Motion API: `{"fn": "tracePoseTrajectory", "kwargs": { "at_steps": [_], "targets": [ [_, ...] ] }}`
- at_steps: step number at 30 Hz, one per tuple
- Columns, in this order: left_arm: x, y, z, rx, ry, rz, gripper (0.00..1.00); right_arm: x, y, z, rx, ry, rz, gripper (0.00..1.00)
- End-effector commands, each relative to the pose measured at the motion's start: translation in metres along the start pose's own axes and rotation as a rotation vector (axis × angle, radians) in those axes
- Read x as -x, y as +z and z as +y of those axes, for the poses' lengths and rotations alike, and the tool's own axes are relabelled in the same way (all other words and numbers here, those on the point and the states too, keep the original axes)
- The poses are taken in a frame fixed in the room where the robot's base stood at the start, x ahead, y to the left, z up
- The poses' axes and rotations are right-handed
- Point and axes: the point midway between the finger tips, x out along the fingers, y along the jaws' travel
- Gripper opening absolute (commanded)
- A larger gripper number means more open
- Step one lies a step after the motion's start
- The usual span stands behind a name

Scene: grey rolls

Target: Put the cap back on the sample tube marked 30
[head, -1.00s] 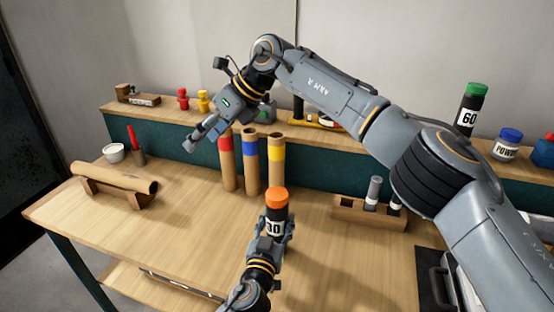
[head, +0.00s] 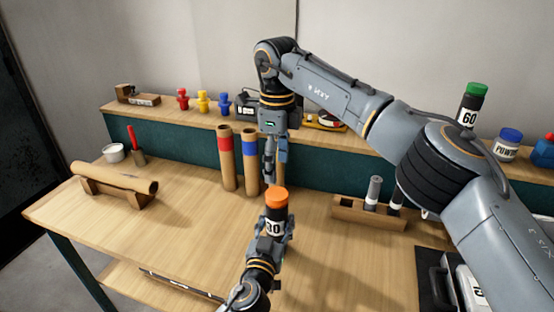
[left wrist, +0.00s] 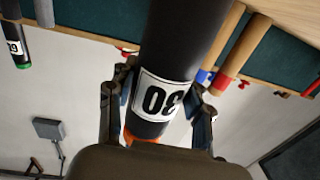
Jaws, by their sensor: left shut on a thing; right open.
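The sample tube marked 30 (head: 273,229) is dark with a white label and stands roughly upright in front of me. My left gripper (head: 276,238) is shut on it, with one finger on each side. An orange cap (head: 276,196) sits at the tube's top end; whether it is fully seated I cannot tell. In the left wrist view the tube's label (left wrist: 163,101) appears upside down, and a sliver of the orange cap (left wrist: 142,138) shows below it. My right gripper (head: 275,170) is open and empty, pointing down just above the orange cap.
Red, blue and partly hidden yellow-banded cardboard tubes (head: 227,160) stand behind the grippers. A wooden block (head: 360,213) with grey tubes is at right. A green-capped tube marked 60 (head: 469,106) stands on the back shelf. A brown roll (head: 115,177) lies on a stand at left. The table's front left is clear.

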Motion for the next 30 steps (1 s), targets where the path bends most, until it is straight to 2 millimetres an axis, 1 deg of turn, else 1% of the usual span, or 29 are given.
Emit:
{"fn": "tracePoseTrajectory", "kwargs": {
  "at_steps": [9, 13, 18, 26, 27, 29, 30],
  "targets": [
    [0.000, 0.000, 0.000, 0.000, 0.000, 0.000, 0.00, -0.050, 0.000, 0.001, 0.000, 0.003, 0.001, 0.68],
    [0.000, 0.000, 0.000, 0.000, 0.000, 0.000, 0.00, -0.065, 0.000, 0.001, 0.000, 0.003, 0.001, 0.68],
    [0.000, 0.000, 0.000, 0.000, 0.000, 0.000, 0.00, -0.073, 0.000, 0.000, 0.000, 0.001, 0.000, 0.68],
    [0.000, 0.000, 0.000, 0.000, 0.000, 0.000, 0.00, -0.074, 0.000, 0.000, 0.000, 0.001, -0.001, 0.68],
    [0.000, 0.000, 0.000, 0.000, 0.000, 0.000, 0.00, -0.074, 0.000, 0.000, 0.000, 0.001, -0.001, 0.63],
    [0.000, 0.000, 0.000, 0.000, 0.000, 0.000, 0.00, -0.074, 0.000, 0.000, 0.000, 0.001, -0.001, 0.51],
    [0.000, 0.000, 0.000, 0.000, 0.000, 0.000, 0.00, -0.074, 0.000, 0.000, 0.000, 0.001, -0.001, 0.43]
  ]
}}
